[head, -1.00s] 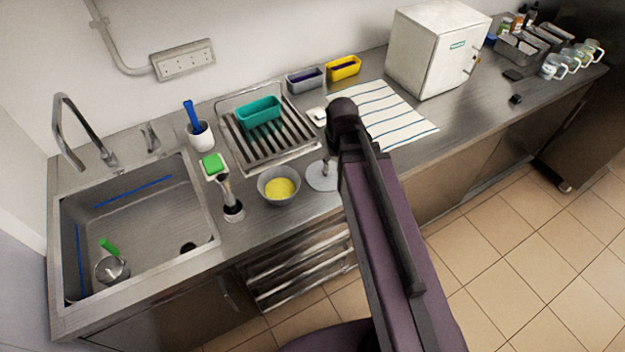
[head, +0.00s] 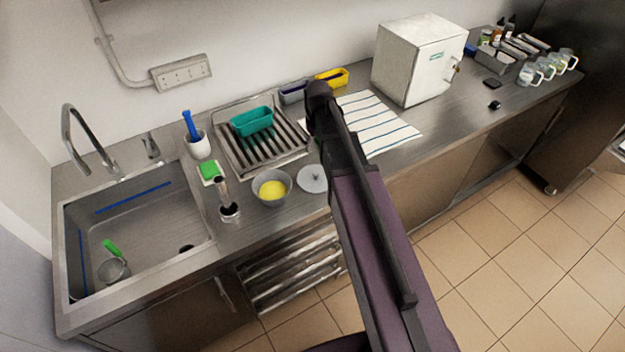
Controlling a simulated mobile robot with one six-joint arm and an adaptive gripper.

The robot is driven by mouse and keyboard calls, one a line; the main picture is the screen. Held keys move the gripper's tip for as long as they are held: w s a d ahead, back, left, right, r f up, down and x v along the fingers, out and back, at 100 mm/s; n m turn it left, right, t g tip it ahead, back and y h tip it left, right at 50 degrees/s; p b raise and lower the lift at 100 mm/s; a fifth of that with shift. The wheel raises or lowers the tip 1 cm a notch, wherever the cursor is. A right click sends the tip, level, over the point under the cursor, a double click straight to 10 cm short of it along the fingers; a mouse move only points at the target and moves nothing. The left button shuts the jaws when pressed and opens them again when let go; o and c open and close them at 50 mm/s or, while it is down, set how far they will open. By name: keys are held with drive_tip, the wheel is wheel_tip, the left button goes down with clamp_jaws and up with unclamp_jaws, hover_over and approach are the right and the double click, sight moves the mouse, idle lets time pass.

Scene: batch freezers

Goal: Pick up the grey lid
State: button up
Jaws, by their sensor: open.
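The grey lid (head: 313,180) is a flat round disc with a small knob. It lies on the steel counter, just right of a grey bowl (head: 272,198) with yellow contents. My arm reaches up across the picture from the bottom right, passing close to the right of the lid in this view. My gripper cannot be made out; the arm's dark end section hides that area.
A sink (head: 138,240) is at the left. A green sponge (head: 209,171) and a dark-based upright tool (head: 228,208) stand left of the bowl. Behind are a rack with a teal tub (head: 251,121), a striped cloth (head: 385,130) and a white box-shaped machine (head: 418,60).

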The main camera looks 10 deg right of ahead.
sight(316, 173)
drive_tip(key=shift+f, duration=0.15)
wheel_tip(316, 173, down, 8)
drive_tip(key=b, duration=0.8)
drive_tip(key=shift+f, duration=0.15)
drive_tip(key=shift+b, duration=0.3)
drive_tip(key=shift+a+f+b, duration=0.15)
drive_tip(key=shift+f+b, duration=2.4)
drive_tip(key=shift+f, duration=0.05)
clamp_jaws()
